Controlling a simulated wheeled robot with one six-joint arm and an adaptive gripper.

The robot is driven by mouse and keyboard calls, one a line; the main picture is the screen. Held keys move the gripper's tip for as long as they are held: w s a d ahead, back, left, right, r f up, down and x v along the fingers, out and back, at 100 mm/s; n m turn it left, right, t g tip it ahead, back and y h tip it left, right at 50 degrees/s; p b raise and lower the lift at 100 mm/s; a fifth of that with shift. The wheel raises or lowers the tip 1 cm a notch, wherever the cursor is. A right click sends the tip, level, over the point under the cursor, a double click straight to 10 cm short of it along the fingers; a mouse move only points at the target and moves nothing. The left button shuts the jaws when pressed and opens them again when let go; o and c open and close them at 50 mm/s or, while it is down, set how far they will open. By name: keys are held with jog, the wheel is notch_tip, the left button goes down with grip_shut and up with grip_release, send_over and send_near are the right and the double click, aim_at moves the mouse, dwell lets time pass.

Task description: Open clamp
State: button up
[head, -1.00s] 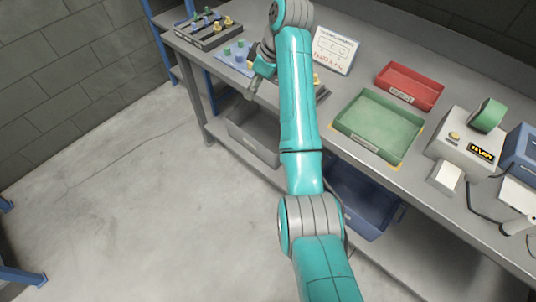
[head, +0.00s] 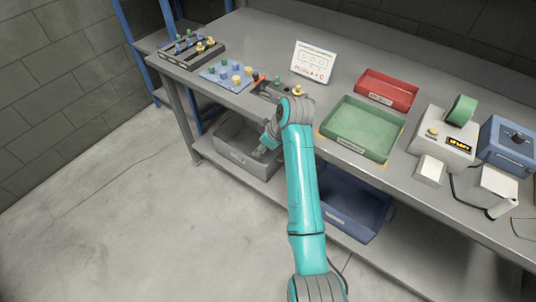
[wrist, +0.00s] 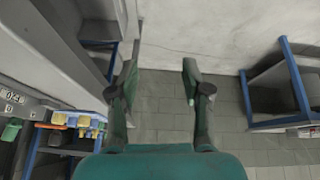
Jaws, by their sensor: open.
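A dark grey fixture (head: 266,91) with a small orange part (head: 261,78) sits near the front edge of the bench, between the blue peg mat and the sign. My gripper (head: 260,152) hangs in front of the bench edge, low near the grey bin and apart from the fixture.
A blue mat (head: 211,76) with pegs and a black rack (head: 176,55) stand at left. A sign (head: 314,62), red tray (head: 405,103), green tray (head: 362,128) and grey machine (head: 437,138) stand rightward. A grey bin (head: 232,156) and blue bin (head: 350,224) are below.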

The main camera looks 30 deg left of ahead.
jog(key=shift+d+f+m+t, duration=0.2)
jog(key=shift+d+f, duration=0.35)
jog(key=shift+f, duration=0.2)
jog(key=shift+d+f+m+t, duration=0.1)
jog(key=shift+d+f+m, duration=0.1)
jog(key=shift+d+f, duration=0.4)
jog(key=shift+a+f, duration=0.1)
